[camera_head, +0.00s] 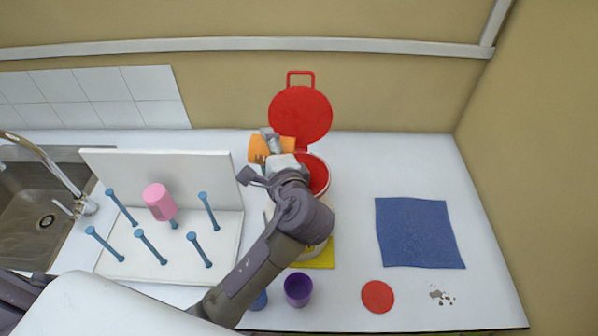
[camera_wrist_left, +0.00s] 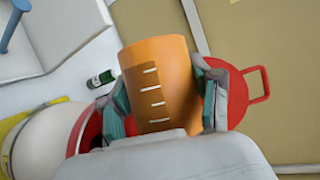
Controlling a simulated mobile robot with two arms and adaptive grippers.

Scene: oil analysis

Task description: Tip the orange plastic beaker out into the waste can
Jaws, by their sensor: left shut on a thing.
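My left gripper (camera_wrist_left: 165,105) is shut on the orange plastic beaker (camera_wrist_left: 158,75), which has white graduation marks. In the head view the beaker (camera_head: 258,148) shows partly behind the gripper (camera_head: 272,148), tilted, by the can's opening. The waste can has a red rim (camera_head: 319,175) and a raised red lid (camera_head: 301,112). My left arm hides much of its white body, which also shows in the left wrist view (camera_wrist_left: 42,143). I cannot see whether anything is inside the beaker. My right gripper is not in view.
A white peg rack (camera_head: 228,225) with blue pegs and a pink beaker (camera_head: 159,201) stands left, beside the sink (camera_head: 40,215). A green bottle (camera_wrist_left: 100,79) lies near the can.

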